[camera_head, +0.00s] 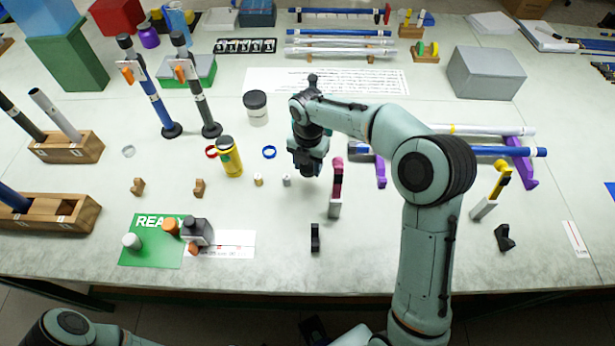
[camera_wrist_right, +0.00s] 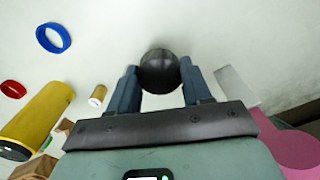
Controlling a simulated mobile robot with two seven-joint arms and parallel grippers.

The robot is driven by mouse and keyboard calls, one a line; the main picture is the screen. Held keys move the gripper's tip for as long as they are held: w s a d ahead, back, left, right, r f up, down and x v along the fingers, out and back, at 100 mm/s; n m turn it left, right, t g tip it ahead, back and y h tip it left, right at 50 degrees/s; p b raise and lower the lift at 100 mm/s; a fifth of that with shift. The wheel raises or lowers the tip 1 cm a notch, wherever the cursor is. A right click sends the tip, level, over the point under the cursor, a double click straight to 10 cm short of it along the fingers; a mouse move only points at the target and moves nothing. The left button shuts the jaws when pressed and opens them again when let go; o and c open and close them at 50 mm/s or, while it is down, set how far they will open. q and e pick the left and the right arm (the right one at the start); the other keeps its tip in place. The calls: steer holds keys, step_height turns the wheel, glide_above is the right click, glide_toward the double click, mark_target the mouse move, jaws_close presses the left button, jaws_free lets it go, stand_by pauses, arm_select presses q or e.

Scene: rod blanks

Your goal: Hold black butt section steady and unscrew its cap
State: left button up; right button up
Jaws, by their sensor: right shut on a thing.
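My right gripper (camera_head: 308,168) points down over the middle of the table. In the right wrist view its two fingers (camera_wrist_right: 160,88) are shut on a black round thing (camera_wrist_right: 160,66), seen end-on. I cannot tell whether this is the black butt section or its cap. The head view shows little of it under the hand. A dark rod (camera_head: 21,117) leans in a wooden block (camera_head: 80,150) at the left. My left gripper is outside the head view; only part of that arm shows at the bottom left.
Near the right hand are a yellow bottle (camera_head: 231,158), a blue ring (camera_head: 269,152), small cylinders and a pink-topped tool (camera_head: 337,180). A black-lidded jar (camera_head: 256,115) stands behind. Rods lie on supports at the right.

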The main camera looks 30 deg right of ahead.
mark_target(308, 183)
step_height(308, 183, down, 6)
steer(key=shift+r+b, duration=0.1)
steer(key=shift+b, duration=0.2)
steer(key=shift+f, duration=0.25)
steer(key=o, duration=1.2)
steer(key=shift+r, duration=0.15)
step_height(308, 183, up, 12)
steer(key=shift+r+p, duration=0.1)
steer(key=shift+p, duration=0.7)
